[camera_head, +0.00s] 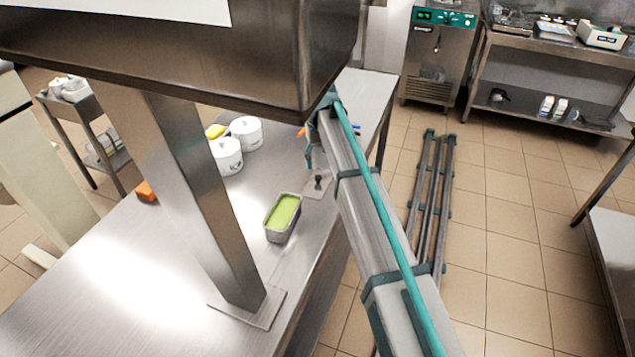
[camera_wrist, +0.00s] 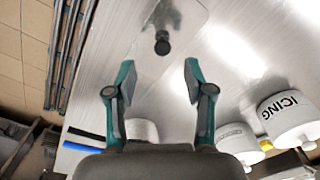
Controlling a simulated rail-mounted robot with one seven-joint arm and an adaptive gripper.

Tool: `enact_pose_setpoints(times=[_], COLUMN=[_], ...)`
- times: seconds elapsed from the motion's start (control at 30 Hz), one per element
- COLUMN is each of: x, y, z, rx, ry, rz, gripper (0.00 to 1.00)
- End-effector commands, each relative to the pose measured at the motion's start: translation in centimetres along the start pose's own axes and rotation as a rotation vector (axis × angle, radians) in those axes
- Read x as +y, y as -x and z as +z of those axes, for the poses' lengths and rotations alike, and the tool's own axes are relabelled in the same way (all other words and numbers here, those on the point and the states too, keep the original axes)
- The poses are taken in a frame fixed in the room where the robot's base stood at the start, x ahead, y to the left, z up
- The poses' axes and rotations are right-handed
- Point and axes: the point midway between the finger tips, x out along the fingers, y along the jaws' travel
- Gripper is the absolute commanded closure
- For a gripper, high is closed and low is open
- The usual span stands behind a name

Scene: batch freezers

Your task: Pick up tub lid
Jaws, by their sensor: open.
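The tub lid (camera_head: 318,193) is a thin metal plate with a dark knob, lying on the steel table near its right edge. In the wrist view the lid (camera_wrist: 188,14) is at the top, with its black knob (camera_wrist: 162,43) a little beyond my fingertips. My gripper (camera_wrist: 158,78) is open, with nothing between its two teal fingers. In the head view my gripper (camera_head: 309,157) is beside the lid on its far side, partly hidden by my arm. A metal tub (camera_head: 270,238) with green contents stands nearer and left of the lid.
White tubs (camera_head: 246,134) stand farther back; one reads ICING in the wrist view (camera_wrist: 290,122). An orange object (camera_head: 146,190) lies at the table's left edge. A steel post (camera_head: 205,190) and overhead steel box (camera_head: 200,60) block part of the view. Bare table surrounds the lid.

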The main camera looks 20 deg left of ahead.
Motion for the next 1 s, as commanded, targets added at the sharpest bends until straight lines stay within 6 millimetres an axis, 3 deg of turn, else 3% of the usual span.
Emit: enact_pose_setpoints(times=[0.1, 0.37, 0.7, 0.97, 1.0], x=[0.0, -0.1, -0.3, -0.3, -0.3], y=[-1.4, -2.8, -6.7, -7.1, -7.1], z=[0.1, -0.1, -0.4, -0.5, -0.5], rx=[-0.002, -0.002, -0.001, 0.001, 0.001], ry=[0.000, 0.001, 0.001, 0.001, 0.001], rz=[0.000, -0.001, -0.001, -0.001, -0.001], gripper=[0.47, 0.47, 0.47, 0.47, 0.54])
